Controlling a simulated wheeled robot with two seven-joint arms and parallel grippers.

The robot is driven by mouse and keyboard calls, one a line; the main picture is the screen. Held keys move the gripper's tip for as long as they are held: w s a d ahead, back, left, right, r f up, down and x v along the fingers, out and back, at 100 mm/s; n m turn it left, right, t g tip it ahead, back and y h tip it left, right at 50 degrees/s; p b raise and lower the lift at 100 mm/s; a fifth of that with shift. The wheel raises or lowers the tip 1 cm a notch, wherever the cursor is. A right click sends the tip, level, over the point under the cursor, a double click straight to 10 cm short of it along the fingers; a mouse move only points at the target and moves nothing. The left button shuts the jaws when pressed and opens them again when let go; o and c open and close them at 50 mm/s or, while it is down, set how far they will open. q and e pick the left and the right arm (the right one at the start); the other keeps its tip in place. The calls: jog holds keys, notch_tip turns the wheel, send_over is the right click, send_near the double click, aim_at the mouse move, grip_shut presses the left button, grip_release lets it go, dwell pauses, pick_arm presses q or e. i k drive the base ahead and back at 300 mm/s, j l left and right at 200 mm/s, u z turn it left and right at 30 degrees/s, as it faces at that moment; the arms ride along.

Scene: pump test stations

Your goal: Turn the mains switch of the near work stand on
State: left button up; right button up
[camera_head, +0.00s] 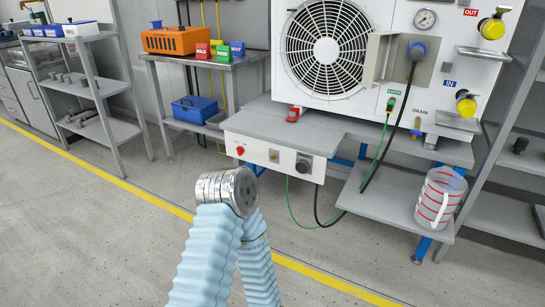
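The near work stand (400,152) stands at the centre right and carries a large white pump unit with a round fan grille. A white control panel (258,152) sits on its front edge. The panel has a red button (240,150), a small grey switch (274,156) and a black rotary knob (304,164). I cannot tell which is the mains switch or its setting. One of my arms, light blue and bent at a metal joint, rises from the bottom in front of the stand, below the panel. Neither gripper shows.
A clear jug with red bands (440,198) stands on the lower shelf at right. Black and green cables (378,160) hang from the unit. A side table with an orange case (176,40) stands at back left. The floor beyond the yellow line (110,176) is clear.

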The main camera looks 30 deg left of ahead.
aim_at(240, 149)
jog(key=u, duration=1.25)
